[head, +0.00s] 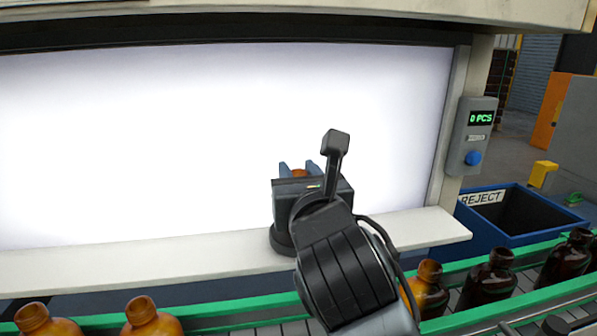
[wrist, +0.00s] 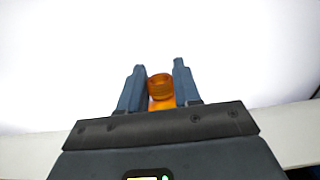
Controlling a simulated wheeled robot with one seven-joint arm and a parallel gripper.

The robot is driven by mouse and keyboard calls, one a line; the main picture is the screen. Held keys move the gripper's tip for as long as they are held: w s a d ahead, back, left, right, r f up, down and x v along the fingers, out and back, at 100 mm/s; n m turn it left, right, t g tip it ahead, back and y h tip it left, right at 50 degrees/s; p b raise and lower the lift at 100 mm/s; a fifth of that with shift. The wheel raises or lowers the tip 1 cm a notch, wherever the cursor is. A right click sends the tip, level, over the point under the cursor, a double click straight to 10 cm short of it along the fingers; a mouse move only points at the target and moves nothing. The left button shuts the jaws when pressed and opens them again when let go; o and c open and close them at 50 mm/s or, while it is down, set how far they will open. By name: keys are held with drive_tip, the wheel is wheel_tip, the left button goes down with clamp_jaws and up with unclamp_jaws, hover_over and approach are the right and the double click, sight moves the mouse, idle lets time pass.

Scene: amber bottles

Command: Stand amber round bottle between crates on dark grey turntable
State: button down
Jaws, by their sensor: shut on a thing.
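My gripper (wrist: 160,85) is shut on an amber bottle (wrist: 160,92), with one blue-grey finger on each side of it. Its round neck and open mouth show in the wrist view; the lower part is hidden behind the gripper body. In the head view only a bit of amber (head: 299,173) shows between the fingers, in front of the bright panel. A dark round shape (head: 280,242) shows at the white ledge beneath the gripper, partly covered by my arm; I cannot tell whether it is the turntable. Whether the bottle touches anything below is hidden.
A bright white panel (head: 150,140) fills the back, above a white ledge (head: 130,268). A blue crate marked REJECT (head: 478,222) stands at the right. Amber and darker bottles (head: 490,278) stand on the green-railed conveyor in front. A counter box (head: 474,137) reads 0 PCS.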

drive_tip(key=shift+f, duration=0.1)
drive_tip(key=c, duration=0.8)
unclamp_jaws()
drive_tip(key=b+v, duration=0.2)
drive_tip(key=v, duration=1)
drive_tip(key=shift+r, duration=0.2)
drive_tip(key=shift+s, duration=0.1)
